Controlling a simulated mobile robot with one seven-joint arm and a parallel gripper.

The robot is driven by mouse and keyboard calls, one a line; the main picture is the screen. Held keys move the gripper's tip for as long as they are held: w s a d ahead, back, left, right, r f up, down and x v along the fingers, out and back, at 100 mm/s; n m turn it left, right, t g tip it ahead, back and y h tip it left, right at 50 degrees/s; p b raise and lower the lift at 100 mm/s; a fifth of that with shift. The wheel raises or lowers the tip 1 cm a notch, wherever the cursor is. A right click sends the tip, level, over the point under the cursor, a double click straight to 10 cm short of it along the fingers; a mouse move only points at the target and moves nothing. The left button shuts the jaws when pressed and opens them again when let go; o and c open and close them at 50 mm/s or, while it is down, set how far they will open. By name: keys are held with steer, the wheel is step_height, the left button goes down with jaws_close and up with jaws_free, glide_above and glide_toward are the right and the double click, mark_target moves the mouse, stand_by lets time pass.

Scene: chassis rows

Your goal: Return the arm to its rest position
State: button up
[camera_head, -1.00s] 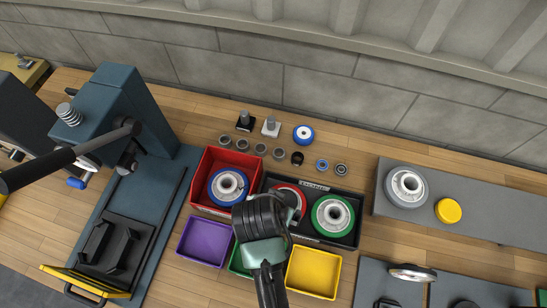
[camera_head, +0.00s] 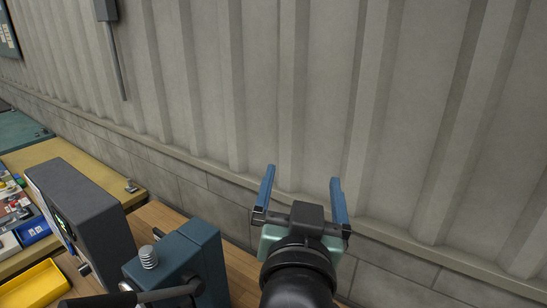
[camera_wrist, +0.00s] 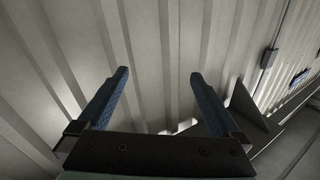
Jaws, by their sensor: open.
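My gripper (camera_head: 302,180) is raised in front of the corrugated wall in the head view. Its two blue fingers are spread wide apart with nothing between them. In the wrist view my gripper (camera_wrist: 158,78) also shows both fingers apart and empty, with the pale wall behind. My arm comes up from the bottom of the head view. The fingers appear clear of the things on the bench.
The corrugated wall (camera_head: 330,90) fills most of the head view. At lower left are a blue-teal press (camera_head: 205,255), a dark grey box-shaped machine (camera_head: 85,205) and a yellow tray (camera_head: 35,285). A wooden bench strip (camera_head: 160,215) shows between them and the wall.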

steer(key=s+a+r+n+t+y, duration=0.1)
steer(key=s+r+t, duration=0.3)
steer(key=r, duration=0.8)
steer(key=s+a+r+n+t+y, duration=0.1)
steer(key=s+a+r+n+t, duration=0.1)
steer(key=s+r+t, duration=0.3)
steer(key=s+a+r, duration=0.1)
steer(key=s+r, duration=0.2)
steer(key=r, duration=0.4)
steer(key=shift+s+r, duration=0.2)
steer(key=shift+s, duration=0.05)
